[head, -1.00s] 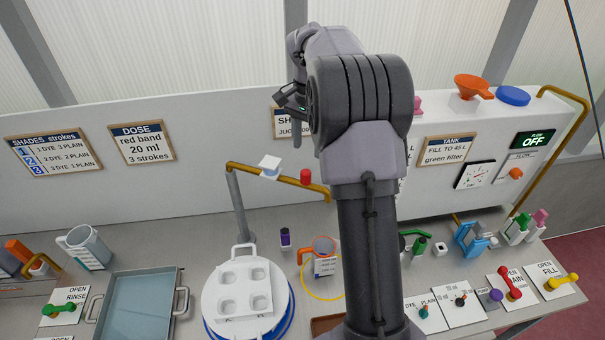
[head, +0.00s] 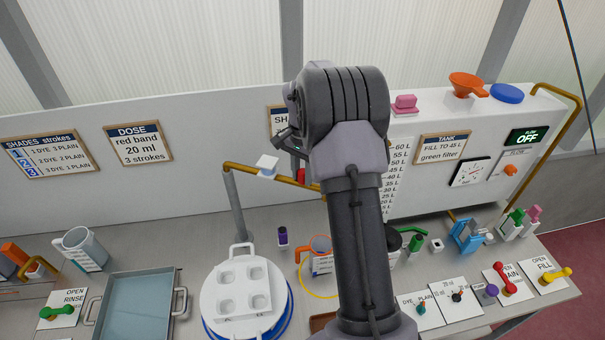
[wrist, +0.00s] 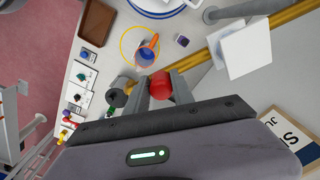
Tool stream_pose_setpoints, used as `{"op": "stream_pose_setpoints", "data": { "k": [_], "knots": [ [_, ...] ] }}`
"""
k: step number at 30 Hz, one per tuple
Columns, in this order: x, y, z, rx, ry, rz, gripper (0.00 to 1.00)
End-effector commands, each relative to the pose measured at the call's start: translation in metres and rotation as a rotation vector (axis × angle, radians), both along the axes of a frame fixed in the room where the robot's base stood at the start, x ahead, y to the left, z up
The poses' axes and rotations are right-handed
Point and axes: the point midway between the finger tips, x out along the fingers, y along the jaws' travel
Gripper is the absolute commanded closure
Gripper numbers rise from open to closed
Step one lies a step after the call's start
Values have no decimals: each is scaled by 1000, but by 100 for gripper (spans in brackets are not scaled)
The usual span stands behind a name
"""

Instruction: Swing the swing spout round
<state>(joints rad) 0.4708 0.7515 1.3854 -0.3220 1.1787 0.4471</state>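The swing spout (head: 243,167) is a brass pipe running right from the top of a grey post (head: 234,205), with a white plate (head: 268,166) and a red knob (head: 300,176) on it. In the wrist view the pipe (wrist: 289,20) and white plate (wrist: 245,50) lie at the upper right. The red knob (wrist: 160,86) shows between the two fingers of my gripper (wrist: 158,77). The fingers are apart, one on each side of the knob, with little gap; contact is unclear. In the head view my arm hides the spout's right end and most of the gripper.
An orange-banded jug (head: 321,252) and a purple bottle (head: 283,237) stand on the counter nearby. A metal tray (head: 137,303) lies left. The tank (head: 540,110) stands right, and the back panel (head: 215,160) is close behind.

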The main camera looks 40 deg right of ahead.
Motion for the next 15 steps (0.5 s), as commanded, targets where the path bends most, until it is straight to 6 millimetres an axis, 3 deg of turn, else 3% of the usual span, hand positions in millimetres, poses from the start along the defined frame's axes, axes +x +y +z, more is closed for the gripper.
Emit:
{"op": "stream_pose_setpoints", "data": {
  "k": [1,4,15],
  "knots": [
    [0,0,0,0,0,0,83],
    [0,0,0,0,0,0,100],
    [0,0,0,0,0,0,100]
  ]
}}
